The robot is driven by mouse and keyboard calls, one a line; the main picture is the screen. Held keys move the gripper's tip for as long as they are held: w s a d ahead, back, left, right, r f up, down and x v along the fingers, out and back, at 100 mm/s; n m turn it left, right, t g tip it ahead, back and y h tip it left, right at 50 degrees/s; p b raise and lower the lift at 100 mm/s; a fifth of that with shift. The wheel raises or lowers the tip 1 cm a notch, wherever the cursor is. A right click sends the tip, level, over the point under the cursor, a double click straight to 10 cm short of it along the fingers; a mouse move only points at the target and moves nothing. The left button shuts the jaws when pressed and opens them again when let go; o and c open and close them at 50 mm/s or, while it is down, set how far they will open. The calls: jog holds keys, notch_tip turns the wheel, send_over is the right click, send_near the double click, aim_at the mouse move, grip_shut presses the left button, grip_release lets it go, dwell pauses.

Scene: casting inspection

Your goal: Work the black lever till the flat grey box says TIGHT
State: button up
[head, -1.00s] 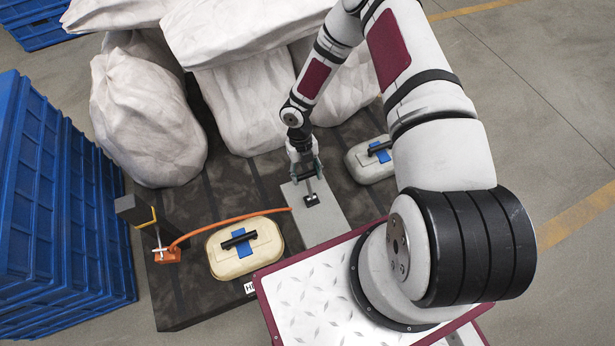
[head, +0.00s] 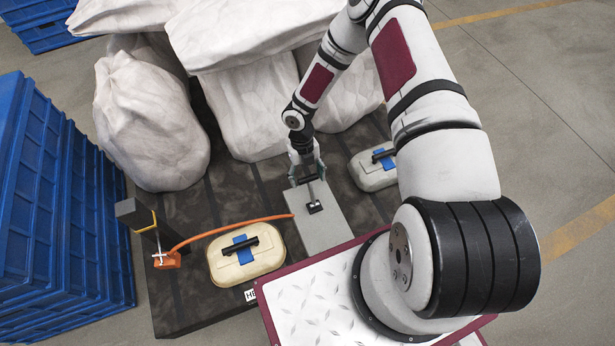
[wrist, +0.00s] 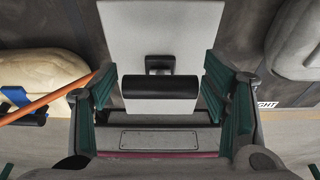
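The flat grey box (head: 325,236) lies on a dark mat just beyond my base; it also shows in the wrist view (wrist: 160,22). The black lever (head: 314,206) stands on it, with a short stem and a crosswise black grip. In the wrist view the lever's grip (wrist: 160,87) lies between my fingers, with clear gaps on both sides. I can read no word on the box.
A cream case (head: 225,265) stands left and a pale grey case (head: 372,176) right, each blue-strapped with a black handle. An orange hose (head: 225,232) runs from an orange block (head: 166,260) to the box. White sacks (head: 150,130) stand behind; blue crates (head: 60,190) at left.

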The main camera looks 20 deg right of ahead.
jog(key=shift+s, duration=0.15)
jog(key=v, duration=1.2)
dwell(0.4)
